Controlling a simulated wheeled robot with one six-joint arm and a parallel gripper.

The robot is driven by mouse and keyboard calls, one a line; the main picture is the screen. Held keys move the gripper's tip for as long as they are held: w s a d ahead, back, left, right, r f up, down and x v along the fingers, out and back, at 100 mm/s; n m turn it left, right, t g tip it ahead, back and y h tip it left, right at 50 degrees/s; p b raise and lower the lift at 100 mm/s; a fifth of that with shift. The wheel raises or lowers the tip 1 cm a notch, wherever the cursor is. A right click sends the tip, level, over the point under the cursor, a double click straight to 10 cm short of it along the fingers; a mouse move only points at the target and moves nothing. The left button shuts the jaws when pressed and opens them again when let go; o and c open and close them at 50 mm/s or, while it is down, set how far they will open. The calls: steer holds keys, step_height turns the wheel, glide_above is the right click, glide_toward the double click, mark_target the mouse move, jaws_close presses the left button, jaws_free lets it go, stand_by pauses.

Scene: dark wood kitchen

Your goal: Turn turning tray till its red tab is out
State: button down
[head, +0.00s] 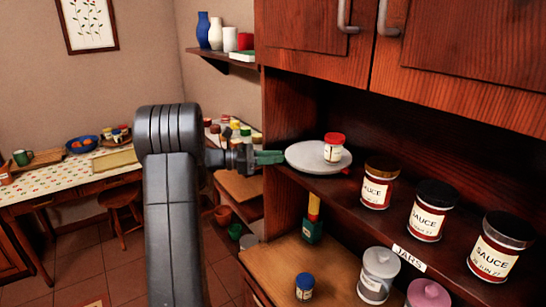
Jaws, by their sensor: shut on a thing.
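The turning tray (300,152) is a pale grey round disc on the upper shelf of the dark wood cabinet, at its left end. A small jar with a red lid (333,147) stands on it, right of its middle. A bit of red, which looks like the red tab (346,171), shows at the tray's front right edge, partly under the rim. My gripper (275,157), with green fingers, reaches in from the left and is shut at the tray's left rim. The exact grip is too small to see.
Several sauce jars (427,210) stand right of the tray on the same shelf, above a "JARS" label (408,257). A cabinet side post (283,200) stands just below my gripper. A green and yellow bottle (313,220) and lidded pots (378,275) are on the lower counter.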

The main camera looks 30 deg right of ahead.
stand_by(0.4)
steer(key=c, duration=1.3)
jaws_free()
steer(key=shift+w+a, duration=0.1)
steer(key=shift+w, duration=0.05)
steer(key=b+v, duration=0.2)
steer(key=v, duration=1.1)
steer(key=shift+w+a+b, duration=0.15)
steer(key=shift+a+b, duration=0.1)
steer(key=shift+b, duration=0.15)
